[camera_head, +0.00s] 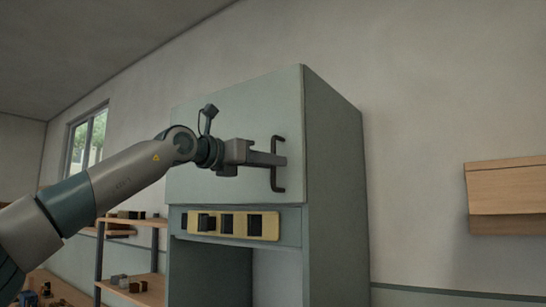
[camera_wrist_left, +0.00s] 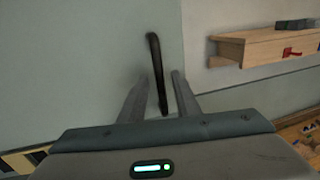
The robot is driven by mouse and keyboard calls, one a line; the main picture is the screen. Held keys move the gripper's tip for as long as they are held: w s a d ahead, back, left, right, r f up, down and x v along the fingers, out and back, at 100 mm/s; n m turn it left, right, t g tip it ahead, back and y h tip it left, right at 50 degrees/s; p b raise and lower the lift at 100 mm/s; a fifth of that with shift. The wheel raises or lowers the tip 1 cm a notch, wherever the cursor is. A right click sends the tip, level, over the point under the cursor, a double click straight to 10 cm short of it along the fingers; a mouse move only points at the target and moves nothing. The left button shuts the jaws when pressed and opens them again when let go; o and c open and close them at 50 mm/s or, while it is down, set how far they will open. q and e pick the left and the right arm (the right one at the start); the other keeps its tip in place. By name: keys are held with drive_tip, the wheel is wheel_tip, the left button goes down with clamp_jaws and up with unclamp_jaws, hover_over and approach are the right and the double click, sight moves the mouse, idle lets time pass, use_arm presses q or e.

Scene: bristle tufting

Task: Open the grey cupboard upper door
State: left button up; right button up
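The grey cupboard (camera_head: 340,170) stands in the middle of the head view. Its upper door (camera_head: 235,100) looks shut, flush with the cupboard front. A dark upright bar handle (camera_head: 277,183) sits near the door's right edge, and it also shows in the left wrist view (camera_wrist_left: 155,50). My left gripper (camera_head: 282,160) is at the middle of the handle. In the left wrist view its two fingers are apart, one on each side of the handle, with gaps visible. I cannot tell how far the fingertips reach past the bar. My right gripper is not in view.
Below the door is a yellow panel (camera_head: 238,224) with dark square openings, above an open bay. A wooden shelf rack (camera_head: 150,292) with small items stands at the left. A wooden wall box (camera_head: 505,190) hangs at the right. The wall between cupboard and box is clear.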

use_arm(q)
drive_tip(key=shift+x, duration=0.8)
drive_tip(key=shift+a, duration=0.1)
clamp_jaws()
drive_tip(key=shift+s, duration=0.1)
